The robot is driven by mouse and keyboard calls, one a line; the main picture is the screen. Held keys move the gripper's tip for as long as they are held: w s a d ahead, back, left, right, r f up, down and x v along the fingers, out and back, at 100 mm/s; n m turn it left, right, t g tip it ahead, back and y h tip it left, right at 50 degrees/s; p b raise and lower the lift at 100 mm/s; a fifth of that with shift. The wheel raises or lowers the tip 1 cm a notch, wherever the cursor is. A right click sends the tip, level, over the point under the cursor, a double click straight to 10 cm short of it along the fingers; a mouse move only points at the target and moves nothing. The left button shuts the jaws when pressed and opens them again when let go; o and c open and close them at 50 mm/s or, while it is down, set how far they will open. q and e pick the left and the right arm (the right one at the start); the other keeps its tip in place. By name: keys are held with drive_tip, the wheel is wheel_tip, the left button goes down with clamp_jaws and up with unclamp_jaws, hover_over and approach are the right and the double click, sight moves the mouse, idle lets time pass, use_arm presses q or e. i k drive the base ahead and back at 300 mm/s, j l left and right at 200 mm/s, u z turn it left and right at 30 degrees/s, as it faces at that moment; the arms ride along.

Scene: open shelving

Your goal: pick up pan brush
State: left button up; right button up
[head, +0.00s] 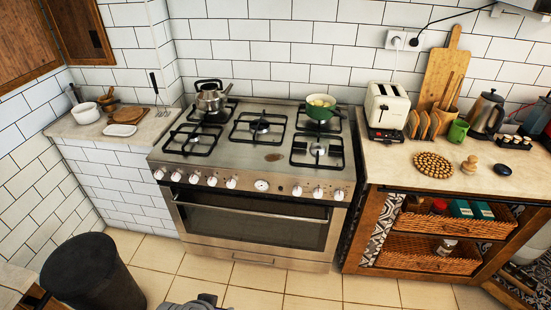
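A small wooden knob-shaped object (470,164), which looks like the pan brush, stands on the right counter (390,168). It is just right of a round brown beaded trivet (433,165) and left of a small dark oval object (501,168). It appears upright, with clear counter in front of it. Neither of my grippers can be made out in the head view. A grey part at the bottom edge looks like my own body.
A stove (255,185) with a pot (211,98) and a green pan (320,108) stands left of the counter. A dark bin (92,275) is at lower left. The floor before the stove is mostly clear.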

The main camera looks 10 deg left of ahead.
sight(469, 167)
drive_tip(key=i+l, duration=0.2)
drive_tip(key=l, duration=0.15)
drive_tip(key=i+l+u, duration=0.1)
drive_tip(key=i+l, duration=0.25)
drive_tip(key=l, duration=0.3)
drive_tip(key=i+l+u, duration=0.15)
drive_tip(key=l, duration=0.2)
drive_tip(key=i+l, duration=0.2)
drive_tip(key=l, duration=0.15)
drive_tip(key=i+l+u, duration=0.1)
drive_tip(key=l, duration=0.3)
drive_tip(key=i+l, duration=0.25)
drive_tip(key=i+l+u, duration=0.1)
drive_tip(key=l, duration=0.4)
